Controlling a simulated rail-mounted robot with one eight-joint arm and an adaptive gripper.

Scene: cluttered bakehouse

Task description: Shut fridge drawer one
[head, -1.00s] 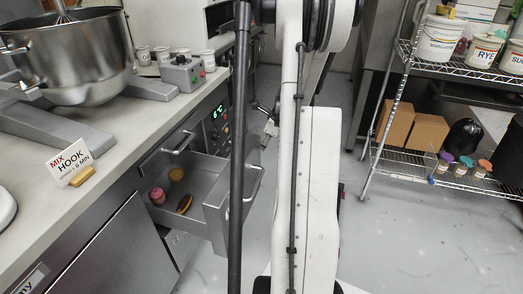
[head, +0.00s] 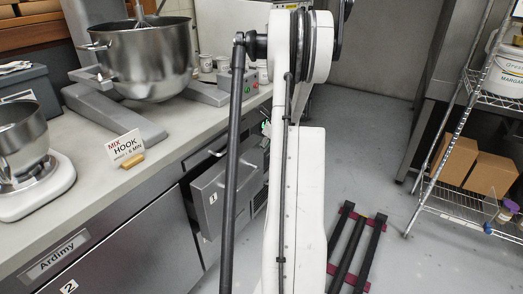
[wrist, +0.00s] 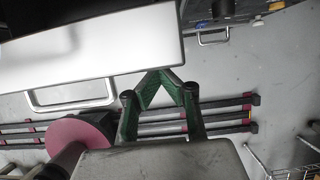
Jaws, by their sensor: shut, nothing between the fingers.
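Fridge drawer one (head: 213,195), a grey metal front with a "1" label, stands out from the counter front in the head view, left of my arm. My arm covers its right part. Its inside is barely visible, and I cannot tell how far out it is. In the wrist view a pale drawer-like panel (wrist: 110,45) with a bar handle (wrist: 70,104) fills the upper left. My gripper (wrist: 163,73) is shut and empty, its green fingers meeting close to the panel's lower edge. Whether they touch it is unclear. The head view mostly hides my gripper.
A wire shelf (head: 450,190) with boxes stands at the right. Grey floor (head: 375,150) lies open between.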

